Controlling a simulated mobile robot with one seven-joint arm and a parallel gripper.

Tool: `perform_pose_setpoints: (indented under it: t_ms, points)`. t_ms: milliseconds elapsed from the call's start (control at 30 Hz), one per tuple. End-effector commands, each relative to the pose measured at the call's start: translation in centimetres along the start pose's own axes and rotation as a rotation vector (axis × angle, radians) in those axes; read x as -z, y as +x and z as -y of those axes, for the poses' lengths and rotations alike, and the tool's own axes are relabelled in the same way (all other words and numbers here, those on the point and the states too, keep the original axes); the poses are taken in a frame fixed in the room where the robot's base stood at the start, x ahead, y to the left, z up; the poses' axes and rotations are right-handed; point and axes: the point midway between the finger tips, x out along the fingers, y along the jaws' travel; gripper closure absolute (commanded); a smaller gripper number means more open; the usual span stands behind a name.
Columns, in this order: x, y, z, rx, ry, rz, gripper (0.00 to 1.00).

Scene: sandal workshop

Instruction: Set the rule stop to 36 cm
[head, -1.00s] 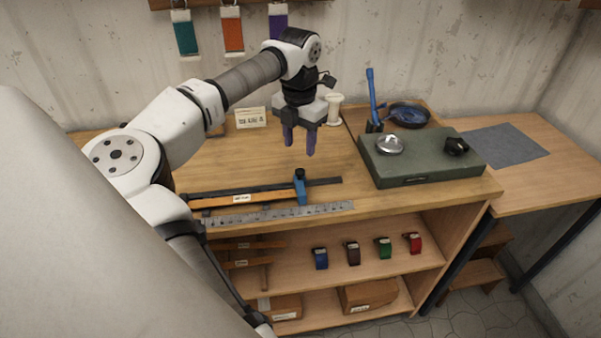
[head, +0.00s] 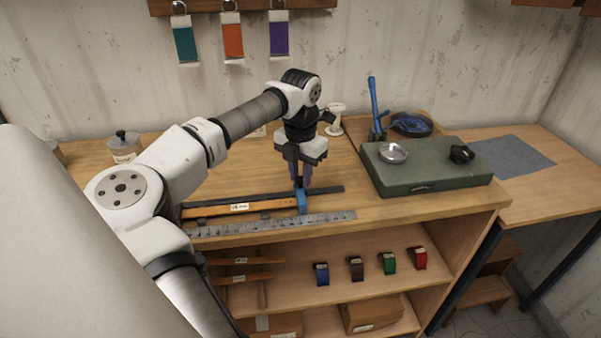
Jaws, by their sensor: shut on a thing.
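The rule stop, a blue block with a dark knob (head: 302,201), sits on a dark bar (head: 328,190) near the front of the workbench. My gripper (head: 301,183) points down with its purple fingers shut on the top of the stop, at the knob. The fingers hide most of the knob. A steel rule (head: 270,223) with marks lies along the bench's front edge, in front of the bar. An orange-brown strip with a white label (head: 238,208) lies left of the stop. The rule's numbers are too small to read.
A green slab (head: 425,178) with a metal dish (head: 393,153) and a black item stands to the right. A blue-handled tool (head: 376,105) and a dark pan (head: 411,124) are behind it. A white spool (head: 336,118) and a lidded jar (head: 124,145) stand at the back.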

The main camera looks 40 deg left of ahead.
Motion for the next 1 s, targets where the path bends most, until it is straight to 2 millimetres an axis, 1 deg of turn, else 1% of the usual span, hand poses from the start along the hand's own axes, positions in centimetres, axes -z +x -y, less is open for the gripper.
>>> perform_pose_setpoints:
  t_ms: [267,367,600,700,800,1000]
  points:
    - [-0.2,0.0,0.2,0.0,0.001,0.001,1.0]
    - [-1.3,0.1,1.2,-0.001,0.006,0.001,1.0]
    - [-5.5,0.0,5.5,-0.001,0.005,0.002,1.0]
    - [-6.8,0.0,6.7,-0.001,0.004,0.002,1.0]
    - [-7.3,-0.1,7.3,0.0,0.0,0.002,1.0]
    - [-7.5,-0.1,7.5,0.001,0.001,0.005,1.0]
